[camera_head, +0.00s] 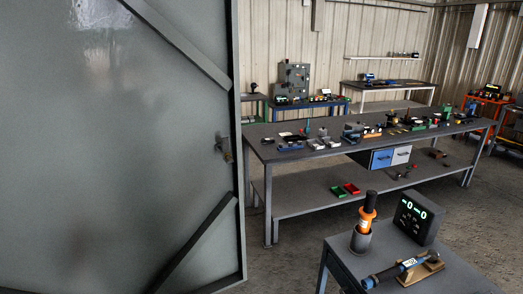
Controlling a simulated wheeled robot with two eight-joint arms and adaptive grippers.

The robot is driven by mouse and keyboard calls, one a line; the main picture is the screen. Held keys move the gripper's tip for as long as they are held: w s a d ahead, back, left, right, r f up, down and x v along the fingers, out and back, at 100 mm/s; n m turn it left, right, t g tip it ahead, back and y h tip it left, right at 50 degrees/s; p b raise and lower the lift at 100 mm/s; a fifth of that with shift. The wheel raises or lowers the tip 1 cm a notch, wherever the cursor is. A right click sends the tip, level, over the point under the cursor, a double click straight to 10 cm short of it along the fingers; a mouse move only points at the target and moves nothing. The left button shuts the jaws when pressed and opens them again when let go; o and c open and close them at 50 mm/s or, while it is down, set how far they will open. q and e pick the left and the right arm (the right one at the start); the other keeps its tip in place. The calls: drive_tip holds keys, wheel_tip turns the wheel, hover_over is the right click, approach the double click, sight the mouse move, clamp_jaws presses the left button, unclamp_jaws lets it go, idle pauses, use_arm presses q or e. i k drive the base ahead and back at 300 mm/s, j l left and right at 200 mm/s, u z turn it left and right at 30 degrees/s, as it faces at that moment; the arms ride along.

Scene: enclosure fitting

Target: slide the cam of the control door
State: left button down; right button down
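A large grey metal door panel (100,150) with diagonal braces fills the left half of the head view. A small latch-like fitting (224,148), perhaps the cam, sits near its right edge at mid height. No label shows whether this is the control door. Neither of my grippers is in view, and nothing is touching the fitting.
A long grey workbench (330,204) with tools and blue and white drawers stands behind on the right. A small table (450,275) at the front right holds an orange-handled tool (367,212), a display box (418,217) and a torque-wrench-like tool (395,271). Floor shows between them.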

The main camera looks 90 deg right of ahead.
sight(224, 143)
drive_tip(key=z, duration=2.9)
